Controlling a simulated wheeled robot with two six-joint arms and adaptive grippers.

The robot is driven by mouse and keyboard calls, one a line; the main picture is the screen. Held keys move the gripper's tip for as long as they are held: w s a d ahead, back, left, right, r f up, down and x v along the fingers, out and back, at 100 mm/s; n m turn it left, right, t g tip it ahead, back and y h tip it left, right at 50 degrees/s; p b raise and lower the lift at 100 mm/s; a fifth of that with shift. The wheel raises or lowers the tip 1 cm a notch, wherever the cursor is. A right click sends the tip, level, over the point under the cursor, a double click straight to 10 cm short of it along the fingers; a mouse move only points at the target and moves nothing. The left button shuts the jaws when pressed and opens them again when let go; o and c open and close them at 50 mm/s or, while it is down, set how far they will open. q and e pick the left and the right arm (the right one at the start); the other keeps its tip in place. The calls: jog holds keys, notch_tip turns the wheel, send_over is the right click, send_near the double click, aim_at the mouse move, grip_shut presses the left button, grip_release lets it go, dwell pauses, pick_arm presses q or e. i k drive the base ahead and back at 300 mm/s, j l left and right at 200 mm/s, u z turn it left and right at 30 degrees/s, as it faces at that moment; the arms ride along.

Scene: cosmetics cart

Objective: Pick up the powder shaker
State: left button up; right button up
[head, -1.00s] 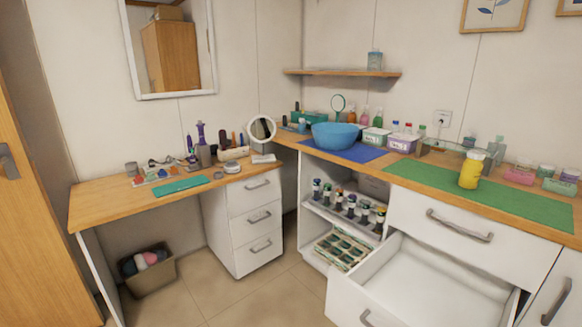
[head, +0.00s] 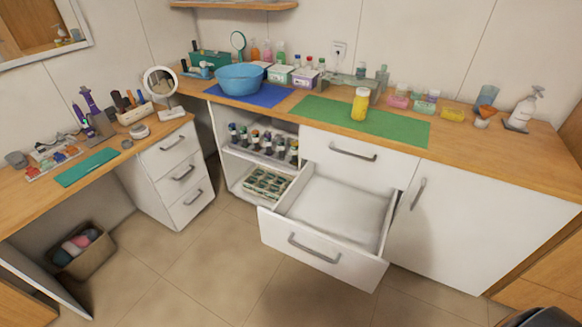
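A yellow container with a whitish top, which looks like the powder shaker (head: 359,105), stands upright on the green mat (head: 398,127) on the right-hand counter. Nothing touches it from the sides. Neither of my grippers shows in the head view, only a dark shape at the bottom right corner that I cannot identify.
An open, empty-looking white drawer (head: 318,238) juts out below the green mat. A blue bowl (head: 240,80) stands on a blue mat (head: 268,97) to the left. A spray bottle (head: 523,108) stands at the right. The tiled floor (head: 215,265) in front is clear.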

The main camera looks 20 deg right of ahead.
aim_at(360, 104)
jog(key=z, duration=0.85)
